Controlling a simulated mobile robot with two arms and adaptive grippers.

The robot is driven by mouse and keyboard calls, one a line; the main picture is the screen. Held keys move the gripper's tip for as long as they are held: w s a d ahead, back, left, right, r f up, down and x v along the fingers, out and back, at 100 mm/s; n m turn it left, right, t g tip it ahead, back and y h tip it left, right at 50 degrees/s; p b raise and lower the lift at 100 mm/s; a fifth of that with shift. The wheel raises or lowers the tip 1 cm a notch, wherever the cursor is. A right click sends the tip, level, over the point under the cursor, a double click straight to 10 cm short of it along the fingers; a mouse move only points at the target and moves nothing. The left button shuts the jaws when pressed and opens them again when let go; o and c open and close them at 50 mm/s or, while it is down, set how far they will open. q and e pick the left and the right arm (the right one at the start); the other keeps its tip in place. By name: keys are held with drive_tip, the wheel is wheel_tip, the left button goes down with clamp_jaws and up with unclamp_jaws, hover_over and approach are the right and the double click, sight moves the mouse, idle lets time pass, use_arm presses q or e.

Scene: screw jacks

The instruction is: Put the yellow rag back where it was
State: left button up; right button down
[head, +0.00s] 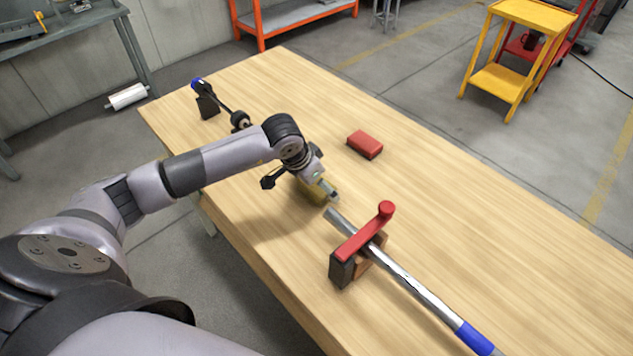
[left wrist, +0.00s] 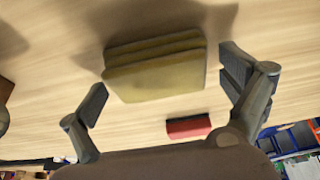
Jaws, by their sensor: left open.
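The yellow rag (left wrist: 155,70) is a folded, layered olive-yellow cloth on the wooden table in the left wrist view. In the head view the rag (head: 311,192) shows only partly, under and behind my left gripper (head: 301,189). In the left wrist view my left gripper (left wrist: 165,80) is open, with its two fingers apart on either side of the rag. No grip on the rag shows; the exact height of the fingers above the table is hard to tell. My right gripper is not in view.
A red block (head: 365,144) lies behind the rag; it also shows in the left wrist view (left wrist: 188,127). A red-handled clamp (head: 362,233) with a metal bar (head: 411,285) stands to the right. A black rod with a blue end (head: 197,83) is at the far left.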

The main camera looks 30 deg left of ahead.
use_arm(q)
drive_tip(key=shift+r, duration=0.1)
drive_tip(key=shift+r+p, duration=0.25)
drive_tip(key=shift+p, duration=0.1)
drive_tip(key=b+v, duration=0.1)
drive_tip(key=v, duration=1)
drive_tip(key=shift+r+b, duration=0.3)
drive_tip(key=shift+b, duration=0.1)
drive_tip(key=shift+s+a, duration=0.1)
drive_tip(key=shift+s, duration=0.05)
